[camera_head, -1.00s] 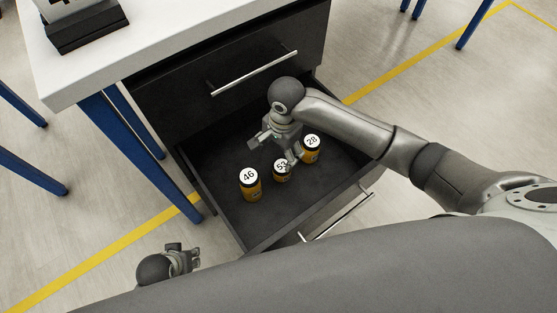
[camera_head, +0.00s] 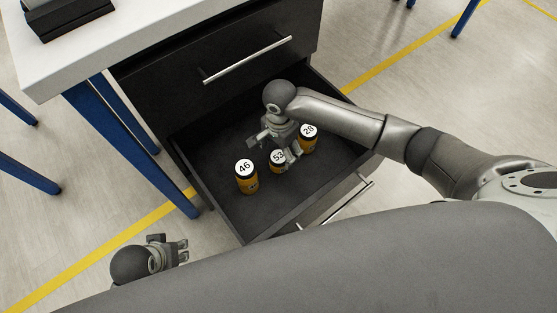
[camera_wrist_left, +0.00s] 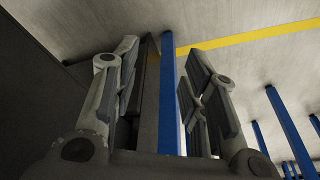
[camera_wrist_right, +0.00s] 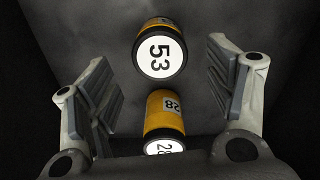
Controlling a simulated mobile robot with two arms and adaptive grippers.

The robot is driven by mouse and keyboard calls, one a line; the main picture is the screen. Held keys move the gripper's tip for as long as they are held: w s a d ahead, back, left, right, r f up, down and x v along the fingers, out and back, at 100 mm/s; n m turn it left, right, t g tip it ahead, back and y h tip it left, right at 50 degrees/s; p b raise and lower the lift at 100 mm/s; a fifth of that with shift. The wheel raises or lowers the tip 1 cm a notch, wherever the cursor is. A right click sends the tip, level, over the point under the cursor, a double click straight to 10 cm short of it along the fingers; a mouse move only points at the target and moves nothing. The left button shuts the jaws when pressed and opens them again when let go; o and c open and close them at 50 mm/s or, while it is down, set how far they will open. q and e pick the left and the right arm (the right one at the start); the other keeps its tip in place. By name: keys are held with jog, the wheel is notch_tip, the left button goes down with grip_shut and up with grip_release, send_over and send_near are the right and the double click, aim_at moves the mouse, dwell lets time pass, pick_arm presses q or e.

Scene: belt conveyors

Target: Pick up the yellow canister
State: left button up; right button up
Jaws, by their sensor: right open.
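Three yellow canisters with black bands and white numbered lids stand upright in the open drawer (camera_head: 215,205). Canister 46 (camera_head: 247,184) is at the left, canister 53 (camera_head: 277,166) in the middle and canister 28 (camera_head: 308,143) at the right. My right gripper (camera_head: 278,146) is inside the drawer, open, over the area of canister 53, partly covering it. In the right wrist view, canister 53 (camera_wrist_right: 160,50) and canister 28 (camera_wrist_right: 163,118) lie between the open fingers (camera_wrist_right: 165,85). My left gripper (camera_head: 183,252) is open and empty outside the drawer; its fingers show in the left wrist view (camera_wrist_left: 165,95).
A shut upper drawer with a metal handle (camera_head: 248,60) is above the open one. A white table top (camera_head: 150,30) with blue legs (camera_head: 115,130) stands at the left. The drawer floor is free left of canister 46.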

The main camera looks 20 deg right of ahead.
aim_at(279, 157)
pick_arm(q)
jog(key=b+v, duration=0.2)
jog(key=v, duration=0.4)
jog(key=shift+r, duration=0.4)
pick_arm(e)
jog(key=shift+a+f, duration=0.15)
jog(key=shift+f, duration=2.2)
pick_arm(q)
jog(key=shift+w+a, duration=0.1)
jog(key=shift+a, duration=0.05)
pick_arm(e)
jog(key=c, duration=1.2)
jog(key=shift+r, duration=0.1)
jog(key=shift+r, duration=0.4)
pick_arm(q)
jog(key=s+p+x, duration=0.2)
jog(key=p+x, duration=0.1)
jog(key=x, duration=0.9)
jog(key=shift+f+p, duration=0.25)
jog(key=shift+p, duration=0.15)
pick_arm(e)
notch_tip(279, 157, up, 9)
jog(key=shift+r, duration=0.1)
